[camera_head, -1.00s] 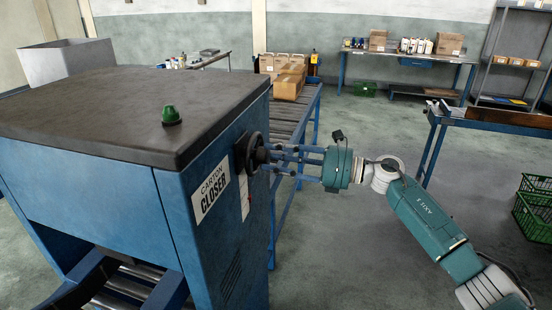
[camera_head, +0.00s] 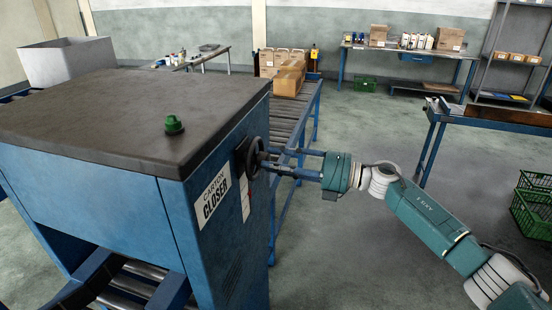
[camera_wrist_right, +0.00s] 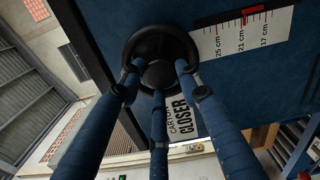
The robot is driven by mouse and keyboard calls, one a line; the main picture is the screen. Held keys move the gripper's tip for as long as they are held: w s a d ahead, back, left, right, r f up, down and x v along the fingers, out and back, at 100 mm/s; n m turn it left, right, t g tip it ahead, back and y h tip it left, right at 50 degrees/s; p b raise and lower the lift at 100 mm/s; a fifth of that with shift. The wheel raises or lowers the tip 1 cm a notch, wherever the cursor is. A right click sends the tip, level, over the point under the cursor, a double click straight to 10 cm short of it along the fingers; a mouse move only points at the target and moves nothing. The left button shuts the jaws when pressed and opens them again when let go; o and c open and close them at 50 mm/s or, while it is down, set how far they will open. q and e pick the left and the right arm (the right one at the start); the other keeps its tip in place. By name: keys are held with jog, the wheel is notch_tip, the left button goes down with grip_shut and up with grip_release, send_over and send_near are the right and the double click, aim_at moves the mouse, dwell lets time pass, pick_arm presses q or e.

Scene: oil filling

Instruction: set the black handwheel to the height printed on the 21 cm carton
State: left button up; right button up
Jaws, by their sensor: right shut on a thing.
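The black handwheel (camera_head: 251,156) is on the right side face of the blue carton closer (camera_head: 95,200). My right gripper (camera_head: 266,160) is at the wheel, its fingers shut on it. In the right wrist view, the handwheel (camera_wrist_right: 160,42) sits between the fingertips of my right gripper (camera_wrist_right: 158,80). Beside it is a white scale (camera_wrist_right: 243,32) marked 25, 21 and 17 cm, with a red pointer (camera_wrist_right: 243,20) at about the 21 mark. A carton (camera_head: 289,79) stands on the roller conveyor behind the closer; its print is too small to read. My left gripper is out of view.
A green knob (camera_head: 173,124) is on the closer's top. The roller conveyor (camera_head: 291,118) runs back from the closer. Green crates (camera_head: 533,208) stand at the right. A bench (camera_head: 405,52) with bottles and boxes is at the back wall. The floor between is clear.

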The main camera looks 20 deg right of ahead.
jog(key=shift+s+a+f+m+p, duration=0.15)
jog(key=shift+f+m+p, duration=0.2)
jog(key=shift+m, duration=0.25)
jog(key=shift+f, duration=0.1)
jog(key=o, duration=1.2)
jog(key=shift+c, duration=0.2)
jog(key=v, duration=1.2)
jog(key=shift+r, duration=0.25)
